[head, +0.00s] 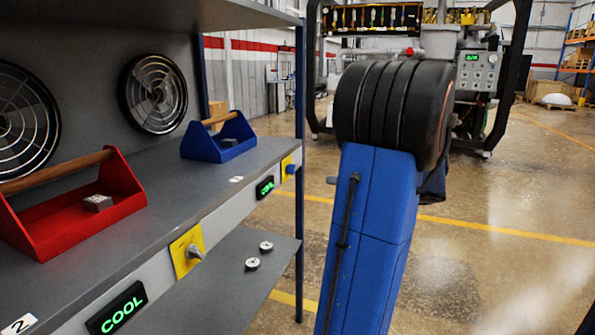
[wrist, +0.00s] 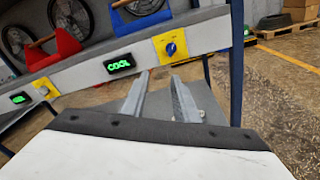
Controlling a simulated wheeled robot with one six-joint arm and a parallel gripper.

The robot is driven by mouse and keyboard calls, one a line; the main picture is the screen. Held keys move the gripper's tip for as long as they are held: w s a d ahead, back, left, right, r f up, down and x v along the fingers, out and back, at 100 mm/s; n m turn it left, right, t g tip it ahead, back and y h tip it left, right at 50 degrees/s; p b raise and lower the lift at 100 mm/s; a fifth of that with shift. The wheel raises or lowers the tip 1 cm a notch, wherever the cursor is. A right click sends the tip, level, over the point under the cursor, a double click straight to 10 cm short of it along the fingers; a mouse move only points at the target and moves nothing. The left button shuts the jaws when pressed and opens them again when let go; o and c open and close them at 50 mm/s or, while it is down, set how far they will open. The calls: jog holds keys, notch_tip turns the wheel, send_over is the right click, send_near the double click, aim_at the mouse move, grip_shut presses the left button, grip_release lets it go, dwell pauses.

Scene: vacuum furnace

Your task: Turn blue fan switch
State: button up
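The blue fan switch (head: 290,169) is a blue knob on a yellow plate at the far end of the bench front in the head view. In the wrist view the blue knob (wrist: 170,48) is on its yellow plate, right of a green-lit COOL display (wrist: 121,62). My gripper (wrist: 158,88) shows in the wrist view with two grey fingers apart and nothing between them. The fingertips are below the switch plate and appear clear of the knob. The head view does not show the gripper; my blue arm link fills its middle.
A grey switch (head: 190,252) on another yellow plate and a second COOL display (head: 117,308) are nearer. A red toolbox (head: 75,218) and blue toolbox (head: 205,148) stand on the bench (head: 150,205) before two fans. A lower shelf (head: 215,285) juts out beneath. Floor at right is open.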

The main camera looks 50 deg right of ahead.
aim_at(291, 169)
jog(key=s+d+m+t+h, duration=0.1)
jog(key=s+d+m, duration=0.1)
jog(key=d, duration=0.2)
jog(key=x, duration=1.7)
jog(key=shift+a+r, duration=0.25)
jog(key=shift+r, duration=0.3)
jog(key=shift+n, duration=0.3)
grip_shut()
